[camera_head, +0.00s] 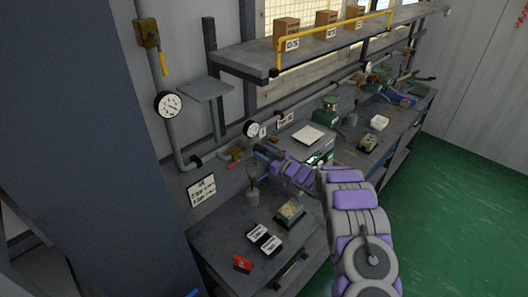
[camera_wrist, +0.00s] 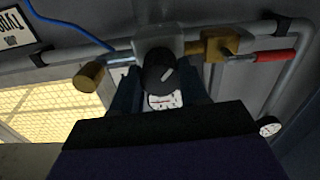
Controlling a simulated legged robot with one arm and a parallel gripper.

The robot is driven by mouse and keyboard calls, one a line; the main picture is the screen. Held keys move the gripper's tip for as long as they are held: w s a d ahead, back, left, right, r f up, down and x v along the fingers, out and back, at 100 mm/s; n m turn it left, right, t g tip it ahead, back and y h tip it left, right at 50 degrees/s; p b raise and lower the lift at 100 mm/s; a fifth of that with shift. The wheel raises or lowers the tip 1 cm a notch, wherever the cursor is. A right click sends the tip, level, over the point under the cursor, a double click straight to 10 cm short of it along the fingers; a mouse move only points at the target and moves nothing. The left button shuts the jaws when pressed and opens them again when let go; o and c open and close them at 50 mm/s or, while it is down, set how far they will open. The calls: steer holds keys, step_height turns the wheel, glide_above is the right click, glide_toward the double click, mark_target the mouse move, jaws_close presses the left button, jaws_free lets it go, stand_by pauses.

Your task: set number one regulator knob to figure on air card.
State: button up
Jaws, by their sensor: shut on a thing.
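The regulator knob (camera_wrist: 157,68) is black and round with a pale pointer mark, on a grey regulator body (camera_wrist: 150,40) on the pipe. My gripper (camera_wrist: 160,84) has a dark finger on each side of the knob and is shut on it. A white dial gauge (camera_wrist: 166,101) shows just below the knob, partly hidden. In the head view my gripper (camera_head: 262,152) reaches the pipe behind the bench, below a gauge (camera_head: 252,129), and hides the knob. A white card (camera_head: 201,190) with dark lettering, likely the air card, stands at the bench's left; its figures are too small to read.
A brass valve (camera_wrist: 222,45) with a red handle (camera_wrist: 275,56) sits beside the regulator. A larger gauge (camera_head: 168,104) is on the left pipe. A shelf (camera_head: 345,42) overhangs behind.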

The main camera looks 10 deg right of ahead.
steer(key=shift+f+m, duration=0.3)
steer(key=o, duration=1.1)
steer(key=shift+w+d+r, duration=0.1)
steer(key=shift+c, duration=0.2)
steer(key=shift+r, duration=0.1)
steer(key=b+v, duration=0.3)
steer(key=v, duration=1.4)
steer(key=shift+s+d, duration=0.2)
